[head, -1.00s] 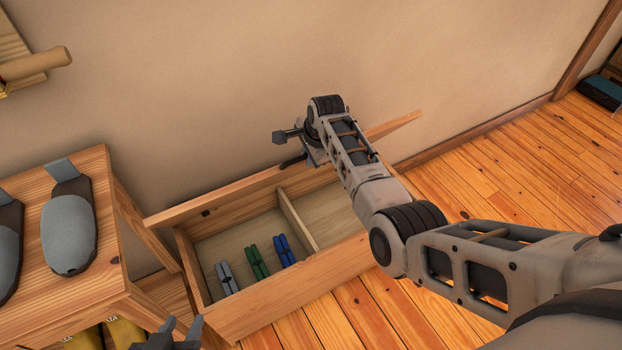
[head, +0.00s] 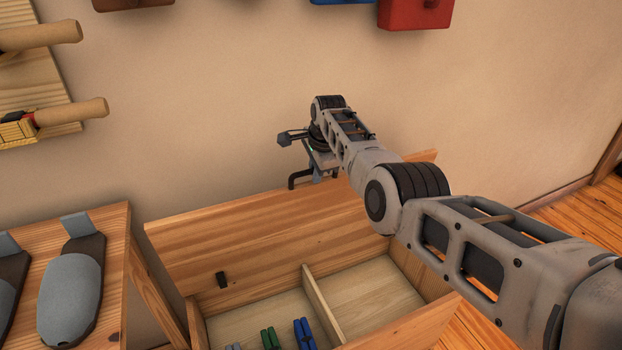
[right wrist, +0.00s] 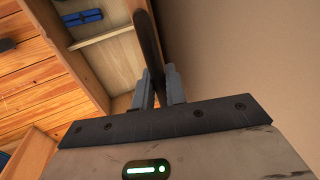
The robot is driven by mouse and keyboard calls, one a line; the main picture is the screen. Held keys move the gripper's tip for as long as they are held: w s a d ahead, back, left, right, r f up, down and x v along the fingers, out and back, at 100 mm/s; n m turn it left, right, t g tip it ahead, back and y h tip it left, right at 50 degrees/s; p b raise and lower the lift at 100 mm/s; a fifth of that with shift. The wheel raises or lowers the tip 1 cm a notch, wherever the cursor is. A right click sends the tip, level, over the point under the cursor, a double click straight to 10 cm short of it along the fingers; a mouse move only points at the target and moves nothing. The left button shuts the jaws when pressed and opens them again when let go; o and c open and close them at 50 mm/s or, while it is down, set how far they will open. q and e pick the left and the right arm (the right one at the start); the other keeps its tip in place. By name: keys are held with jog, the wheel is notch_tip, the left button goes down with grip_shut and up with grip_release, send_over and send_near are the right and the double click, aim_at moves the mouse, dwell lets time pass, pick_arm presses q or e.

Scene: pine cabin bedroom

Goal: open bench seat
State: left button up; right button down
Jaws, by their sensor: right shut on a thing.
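The bench seat is a wooden box (head: 420,325) with its lid (head: 290,230) raised at the back, near the wall. The lid's inner face shows, with a small dark fitting (head: 221,279) on it. A divider splits the inside, and several clips, one blue (head: 304,332) and one green (head: 270,338), lie in the left part. My right gripper (head: 318,165) is at the lid's upper edge, shut on a dark bar handle (head: 299,178). In the right wrist view the handle (right wrist: 147,40) runs between the two fingers (right wrist: 155,82). My left gripper is out of view.
Floor (head: 535,232) is clear at right.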

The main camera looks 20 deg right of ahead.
dwell(0.3)
jog(key=c, duration=1.5)
grip_release()
jog(key=shift+d, duration=0.1)
jog(key=shift+c, duration=0.2)
jog(key=shift+r, duration=0.1)
jog(key=p+v, duration=0.3)
jog(key=v, duration=1.2)
jog(key=shift+r, duration=0.4)
jog(key=s+f+n+t+h, duration=0.1)
jog(key=s+f+n, duration=0.2)
jog(key=f, duration=0.4)
jog(key=s+a+f+n+t, duration=0.1)
jog(key=s+f+n, duration=0.2)
jog(key=f, duration=0.4)
jog(key=s+f+n+t+h, duration=0.1)
jog(key=s+f+n, duration=0.2)
jog(key=f, duration=0.4)
jog(key=s+a+f+n+t+y, duration=0.1)
jog(key=s+a+n, duration=0.4)
jog(key=s, duration=0.6)
jog(key=s+a+f+n+t+y, duration=0.2)
jog(key=s+a+n+y, duration=0.2)
jog(key=s+a, duration=0.5)
jog(key=s+n, duration=0.2)
jog(key=s, duration=0.1)
jog(key=shift+s+f+n+t, duration=0.2)
jog(key=shift+s+n+t, duration=0.1)
jog(key=shift+t, duration=0.1)
